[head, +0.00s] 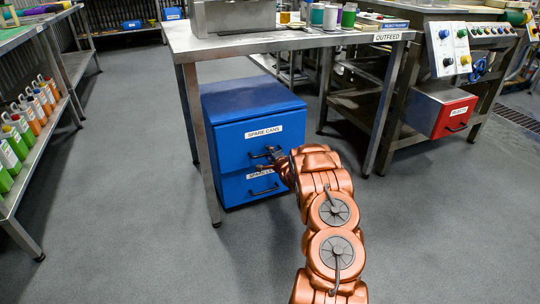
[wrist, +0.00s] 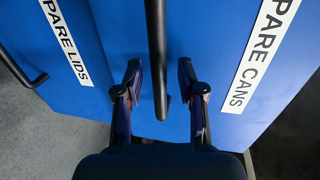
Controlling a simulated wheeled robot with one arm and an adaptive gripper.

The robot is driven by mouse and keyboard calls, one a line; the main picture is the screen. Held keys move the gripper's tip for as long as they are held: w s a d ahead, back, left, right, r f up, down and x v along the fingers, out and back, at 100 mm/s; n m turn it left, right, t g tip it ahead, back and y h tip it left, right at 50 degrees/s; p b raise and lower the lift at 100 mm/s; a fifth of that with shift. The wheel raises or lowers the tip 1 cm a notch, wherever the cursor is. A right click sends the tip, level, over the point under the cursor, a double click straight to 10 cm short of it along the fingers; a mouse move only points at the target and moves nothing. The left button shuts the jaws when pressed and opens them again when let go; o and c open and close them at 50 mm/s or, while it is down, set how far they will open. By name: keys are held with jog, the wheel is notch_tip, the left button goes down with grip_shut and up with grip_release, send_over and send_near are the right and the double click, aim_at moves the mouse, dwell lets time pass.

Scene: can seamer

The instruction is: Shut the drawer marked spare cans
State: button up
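The drawer marked spare cans (head: 240,137) is the upper blue drawer of a cabinet under the outfeed table. Its front appears to stand somewhat forward of the drawer marked spare lids (head: 235,190) below; how far is hard to tell. In the wrist view the spare cans front (wrist: 215,45) is on the right, with its dark bar handle (wrist: 157,50). My gripper (head: 274,163) is at this handle. In the wrist view my gripper (wrist: 160,82) is open, one finger either side of the bar, with gaps visible. The arm hides part of the lower drawer.
The outfeed table (head: 290,42) stands over the cabinet, its front leg (head: 202,150) left of the drawers and another leg (head: 390,110) to the right. A red drawer (head: 455,117) is further right. A bottle shelf (head: 30,165) stands left. The floor between is clear.

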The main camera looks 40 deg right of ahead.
jog(key=shift+c, duration=0.2)
grip_shut()
dwell(0.4)
